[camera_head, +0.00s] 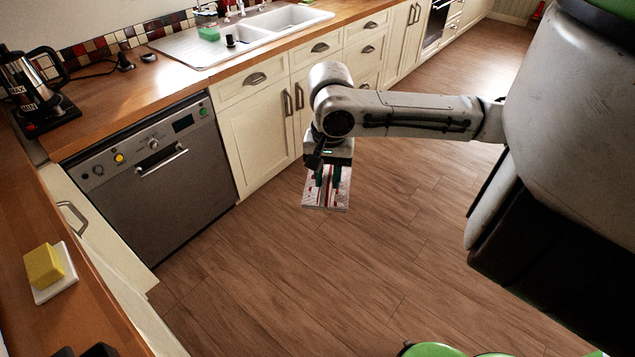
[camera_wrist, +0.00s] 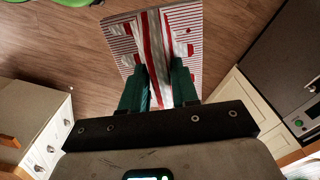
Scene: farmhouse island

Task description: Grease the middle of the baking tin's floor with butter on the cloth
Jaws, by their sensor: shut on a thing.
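My gripper (camera_head: 329,178) is shut on a red-and-white striped cloth (camera_head: 338,197). It holds the cloth in the air over the wooden floor, in front of the pale cabinets. In the wrist view the cloth (camera_wrist: 180,48) spreads out beyond the green fingers of my gripper (camera_wrist: 158,82). A yellow block of butter (camera_head: 43,267) sits on a white dish (camera_head: 55,285) on the wooden counter at the lower left. The cloth is well to the right of the butter and apart from it. I see no baking tin in either view.
A kettle (camera_head: 27,85) stands on the counter at the upper left. A sink (camera_head: 262,31) is set in the back counter. A dishwasher (camera_head: 150,170) and cabinets (camera_head: 258,137) line the wall. Dark objects (camera_head: 88,351) show at the lower left edge.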

